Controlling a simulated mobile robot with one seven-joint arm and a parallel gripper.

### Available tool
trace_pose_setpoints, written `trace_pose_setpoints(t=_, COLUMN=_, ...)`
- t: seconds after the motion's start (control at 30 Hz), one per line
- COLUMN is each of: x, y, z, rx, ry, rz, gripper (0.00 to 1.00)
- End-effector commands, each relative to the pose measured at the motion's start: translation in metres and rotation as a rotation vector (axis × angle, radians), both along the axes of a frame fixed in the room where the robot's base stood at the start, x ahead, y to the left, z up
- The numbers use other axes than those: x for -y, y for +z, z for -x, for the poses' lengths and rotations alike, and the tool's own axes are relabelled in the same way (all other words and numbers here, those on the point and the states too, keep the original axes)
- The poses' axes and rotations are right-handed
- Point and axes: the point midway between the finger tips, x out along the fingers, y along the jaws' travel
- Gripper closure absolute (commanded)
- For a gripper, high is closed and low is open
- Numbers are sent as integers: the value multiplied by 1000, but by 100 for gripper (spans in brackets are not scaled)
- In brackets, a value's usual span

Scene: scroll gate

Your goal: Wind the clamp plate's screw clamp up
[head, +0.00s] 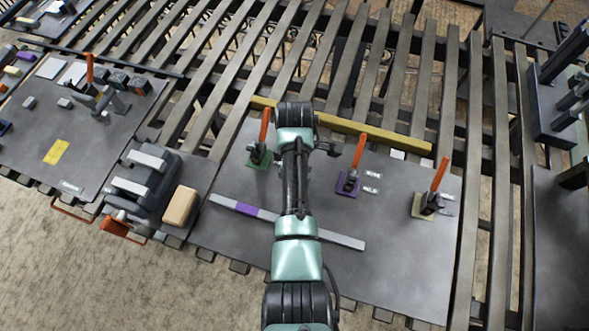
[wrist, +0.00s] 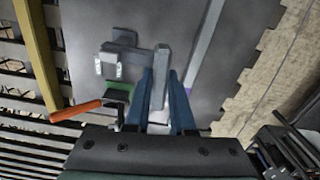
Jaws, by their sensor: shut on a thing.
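The clamp plate (head: 400,270) is a broad dark grey sheet on the slatted bench; its surface also shows in the wrist view (wrist: 230,45). The screw clamp (wrist: 122,56) is a grey bracket standing on the plate in the wrist view, with a pale upright bar reaching between my fingers. My gripper (wrist: 161,88) has its blue fingers shut on this pale bar, which seems to be the screw clamp's handle. The gripped spot is partly hidden by the fingers. In the head view my arm covers the screw clamp and my gripper.
Several orange-handled toggle clamps stand on the plate: on green (head: 259,155), purple (head: 348,183) and yellowish (head: 428,205) bases. A yellow bar (head: 350,126) lies along the back edge. A grey strip with a purple band (head: 320,236) crosses the front. A vise (head: 142,185) stands left.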

Motion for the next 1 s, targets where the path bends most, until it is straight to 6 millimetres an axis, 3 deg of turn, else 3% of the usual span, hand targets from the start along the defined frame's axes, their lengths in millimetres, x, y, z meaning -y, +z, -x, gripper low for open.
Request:
trace_pose_setpoints(t=0.4, x=-1, y=-2, z=2, rx=-5, ry=205, rz=-2, gripper=100)
trace_pose_setpoints(t=0.97, x=-1, y=-3, z=3, rx=-7, ry=238, rz=-2, gripper=100)
trace_pose_setpoints(t=1.0, x=-1, y=-3, z=3, rx=-7, ry=238, rz=-2, gripper=76)
